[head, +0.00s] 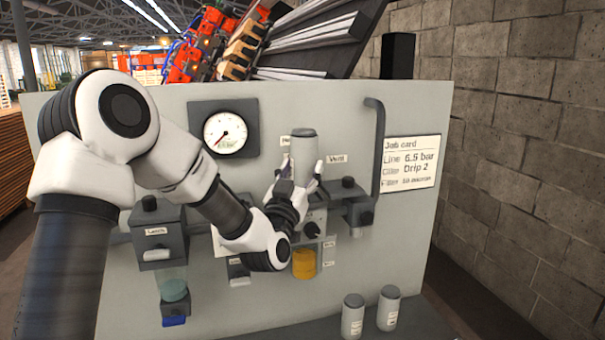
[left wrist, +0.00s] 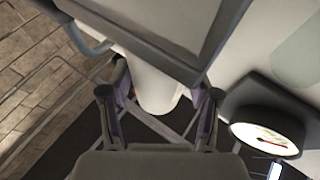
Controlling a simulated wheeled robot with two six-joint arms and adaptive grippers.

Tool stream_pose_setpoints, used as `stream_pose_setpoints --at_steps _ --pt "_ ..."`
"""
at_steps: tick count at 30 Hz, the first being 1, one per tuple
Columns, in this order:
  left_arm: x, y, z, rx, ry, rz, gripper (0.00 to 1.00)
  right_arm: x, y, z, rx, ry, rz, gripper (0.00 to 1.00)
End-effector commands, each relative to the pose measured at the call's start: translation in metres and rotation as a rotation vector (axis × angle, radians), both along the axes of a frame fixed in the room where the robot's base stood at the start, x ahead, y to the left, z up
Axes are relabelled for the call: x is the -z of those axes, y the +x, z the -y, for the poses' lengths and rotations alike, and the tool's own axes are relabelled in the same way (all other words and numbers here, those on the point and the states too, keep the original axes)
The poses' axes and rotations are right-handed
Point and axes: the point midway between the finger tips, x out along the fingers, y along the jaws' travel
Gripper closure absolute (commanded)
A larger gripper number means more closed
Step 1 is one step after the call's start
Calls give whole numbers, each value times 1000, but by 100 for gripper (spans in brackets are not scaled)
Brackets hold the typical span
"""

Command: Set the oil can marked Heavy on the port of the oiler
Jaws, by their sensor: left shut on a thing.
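My left gripper (head: 303,172) is shut on a grey cylindrical oil can (head: 304,147), upright in front of the panel. In the left wrist view the can (left wrist: 157,88) shows as a pale cylinder between the fingers of the gripper (left wrist: 158,105). No marking on it can be read. The oiler (head: 316,222), with an amber bowl (head: 304,264), is below the can and partly behind my gripper. The can's lower end and the port are hidden, so I cannot tell whether they touch. My right gripper is not in view.
Two more grey cans (head: 352,315) (head: 388,308) stand on the ledge at the front right, their labels unreadable. A bent pipe (head: 376,150) and job card (head: 409,163) are right of the oiler. A gauge (head: 225,132) and filter unit (head: 160,235) are left.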

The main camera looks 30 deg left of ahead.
Motion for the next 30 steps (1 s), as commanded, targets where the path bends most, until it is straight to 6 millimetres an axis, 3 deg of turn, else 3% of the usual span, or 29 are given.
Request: stream_pose_setpoints --at_steps 4,16,17,18,30 --pt "20 0 1 1 0 -3 96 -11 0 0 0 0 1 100" --pt "28 0 1 0 -1 1 96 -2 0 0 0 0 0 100" --pt "27 0 1 0 0 -1 28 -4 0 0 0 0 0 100" --pt "27 0 1 0 0 -1 14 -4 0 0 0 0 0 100" --pt "21 0 1 0 -1 -2 13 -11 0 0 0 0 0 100"
